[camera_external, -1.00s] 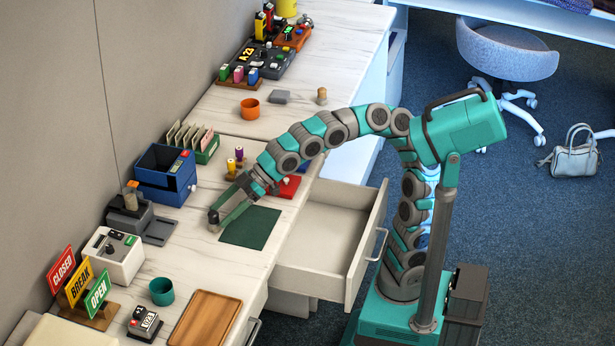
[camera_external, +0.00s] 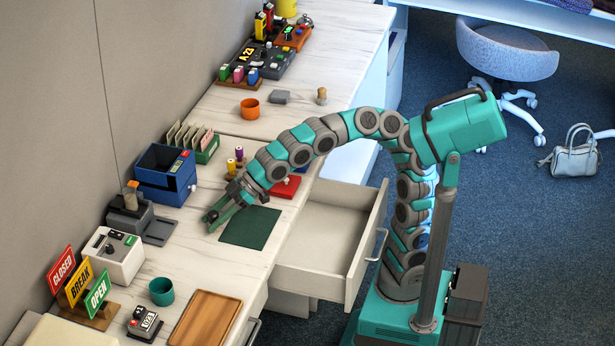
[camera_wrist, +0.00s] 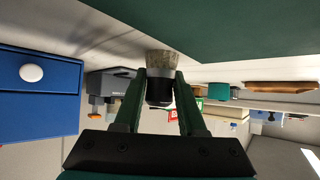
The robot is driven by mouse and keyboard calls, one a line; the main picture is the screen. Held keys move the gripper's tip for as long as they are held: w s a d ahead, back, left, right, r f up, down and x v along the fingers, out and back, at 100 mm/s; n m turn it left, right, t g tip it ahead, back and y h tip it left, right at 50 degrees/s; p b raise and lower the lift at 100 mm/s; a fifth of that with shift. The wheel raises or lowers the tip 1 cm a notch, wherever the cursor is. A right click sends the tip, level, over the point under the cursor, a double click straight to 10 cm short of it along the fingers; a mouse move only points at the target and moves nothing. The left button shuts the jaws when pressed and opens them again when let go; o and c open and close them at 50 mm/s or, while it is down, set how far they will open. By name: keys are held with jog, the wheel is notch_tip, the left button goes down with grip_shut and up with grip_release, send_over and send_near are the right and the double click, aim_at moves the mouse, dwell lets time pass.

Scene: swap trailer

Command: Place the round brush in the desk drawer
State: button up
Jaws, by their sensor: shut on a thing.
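The round brush (camera_wrist: 163,62) shows in the wrist view, with pale bristles and a black handle. My gripper (camera_wrist: 161,78) is shut on its black part, one green finger on each side, with the bristle end sticking out past the fingertips. In the external view my gripper (camera_external: 216,214) is low over the desk, by the left edge of the dark green mat; the brush is too small to make out there. The desk drawer (camera_external: 318,265) stands pulled open to the right of the mat, and its visible inside looks empty.
A blue box (camera_external: 160,195) and a grey device (camera_external: 128,222) stand left of my gripper. A red block (camera_external: 286,187) lies beyond the green mat (camera_external: 250,228). A teal cup (camera_external: 161,291) and a wooden tray (camera_external: 207,320) are nearer the front.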

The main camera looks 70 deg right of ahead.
grip_shut()
jog(key=shift+r, duration=0.1)
